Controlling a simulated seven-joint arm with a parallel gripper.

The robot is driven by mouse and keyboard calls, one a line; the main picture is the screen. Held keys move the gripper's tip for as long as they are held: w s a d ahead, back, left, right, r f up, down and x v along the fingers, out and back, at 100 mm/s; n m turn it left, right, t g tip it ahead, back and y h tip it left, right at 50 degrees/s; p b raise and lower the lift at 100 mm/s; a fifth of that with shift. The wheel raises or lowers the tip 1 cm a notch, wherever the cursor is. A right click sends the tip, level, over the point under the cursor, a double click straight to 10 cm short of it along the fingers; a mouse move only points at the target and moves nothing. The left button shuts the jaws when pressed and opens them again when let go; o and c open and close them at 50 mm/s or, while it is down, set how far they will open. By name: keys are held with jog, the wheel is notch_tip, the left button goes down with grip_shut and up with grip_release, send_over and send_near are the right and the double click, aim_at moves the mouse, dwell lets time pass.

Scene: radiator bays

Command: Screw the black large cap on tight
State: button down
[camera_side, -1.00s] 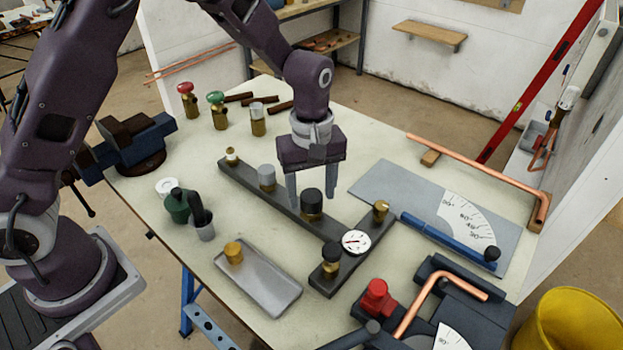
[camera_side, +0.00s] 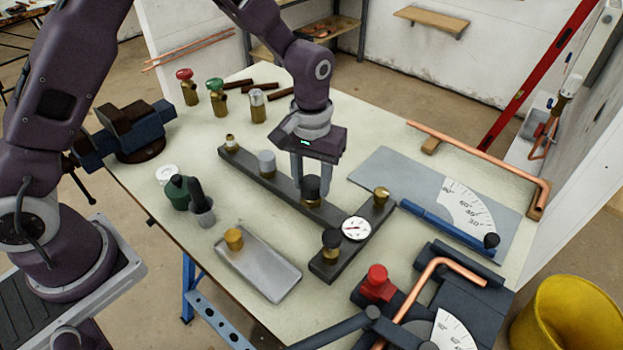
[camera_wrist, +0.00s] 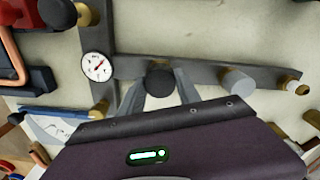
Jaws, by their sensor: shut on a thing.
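The black large cap (camera_side: 311,187) sits on a brass fitting on the dark bar (camera_side: 262,177), upright. My gripper (camera_side: 312,193) is above the bar, with its fingers down on either side of the cap and shut on it. In the wrist view the cap (camera_wrist: 160,80) shows between the two fingertips of my gripper (camera_wrist: 158,82). How far the cap is screwed down cannot be told. Part of the cap is hidden by the fingers.
A grey cap (camera_side: 267,162) and a small brass fitting (camera_side: 231,142) stand on the bar to the left. A dial gauge (camera_side: 356,229), a black-capped fitting (camera_side: 331,243) and a brass cap (camera_side: 381,194) are to the right. A grey tray (camera_side: 270,276) lies in front.

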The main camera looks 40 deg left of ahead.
jog(key=m, duration=1)
jog(key=shift+m, duration=0.3)
jog(key=m, duration=1.2)
jog(key=c, duration=1)
grip_release()
jog(key=shift+c, duration=0.2)
